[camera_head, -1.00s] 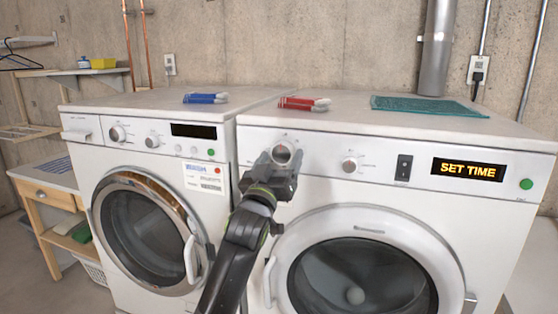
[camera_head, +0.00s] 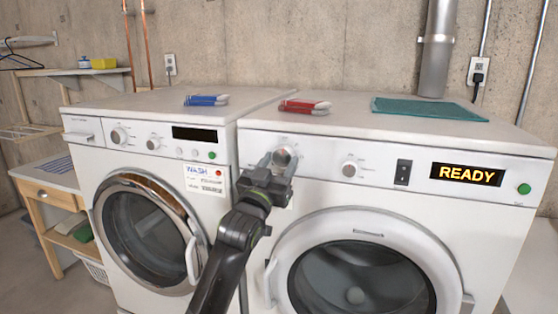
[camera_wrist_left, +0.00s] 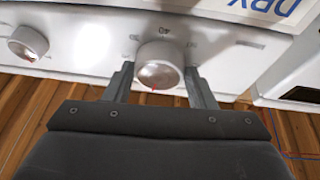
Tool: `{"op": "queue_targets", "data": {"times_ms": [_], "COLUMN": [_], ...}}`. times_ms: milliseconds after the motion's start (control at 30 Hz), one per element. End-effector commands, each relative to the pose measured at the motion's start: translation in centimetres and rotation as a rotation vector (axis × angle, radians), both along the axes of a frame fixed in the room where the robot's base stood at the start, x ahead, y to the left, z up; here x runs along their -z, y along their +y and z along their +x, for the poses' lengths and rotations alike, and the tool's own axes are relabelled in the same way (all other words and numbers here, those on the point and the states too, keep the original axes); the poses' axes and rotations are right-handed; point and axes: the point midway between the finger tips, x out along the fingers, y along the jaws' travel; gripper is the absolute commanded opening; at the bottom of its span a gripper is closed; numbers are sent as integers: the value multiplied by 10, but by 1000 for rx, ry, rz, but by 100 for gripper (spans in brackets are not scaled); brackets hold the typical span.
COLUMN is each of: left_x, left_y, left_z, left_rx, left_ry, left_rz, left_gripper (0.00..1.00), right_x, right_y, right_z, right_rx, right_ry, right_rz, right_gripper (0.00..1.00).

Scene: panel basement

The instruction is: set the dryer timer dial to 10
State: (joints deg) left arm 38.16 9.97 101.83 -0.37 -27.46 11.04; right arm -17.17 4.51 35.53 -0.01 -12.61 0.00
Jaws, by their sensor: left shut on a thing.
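The dryer (camera_head: 520,175) is the white machine on the right in the head view; its display (camera_head: 467,174) reads READY. Its timer dial (camera_head: 285,155) is the left knob on its panel. My left gripper (camera_head: 279,163) is shut on this dial, partly covering it. In the left wrist view the round silver dial (camera_wrist_left: 161,66) sits between the two fingers of my left gripper (camera_wrist_left: 160,76). A red mark shows on the dial's lower edge there, and a printed 40 shows just above it. Other numbers are too unclear to read. My right gripper is not in view.
A second dryer knob (camera_head: 350,170), a black switch (camera_head: 403,170) and a green button (camera_head: 524,189) lie right of the dial. The washer (camera_head: 150,165) stands at left. Red cloths (camera_head: 305,107) and a teal cloth (camera_head: 428,109) lie on the dryer top.

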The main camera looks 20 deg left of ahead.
Motion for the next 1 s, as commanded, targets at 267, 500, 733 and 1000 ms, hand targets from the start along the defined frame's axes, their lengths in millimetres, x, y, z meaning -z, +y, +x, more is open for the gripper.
{"op": "queue_targets", "data": {"times_ms": [267,500,733,1000], "left_x": [0,0,-1,-2], "left_y": [3,4,5,5], "left_z": [0,0,0,0], "left_rx": [1,0,0,0], "left_ry": [-9,-15,-18,-17], "left_rz": [234,410,521,571], "left_gripper": [28,28,28,28], "right_x": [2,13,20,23], "right_y": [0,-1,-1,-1], "right_z": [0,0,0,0], "right_rx": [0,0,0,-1], "right_ry": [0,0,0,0], "right_rz": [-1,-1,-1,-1], "right_gripper": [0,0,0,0]}}
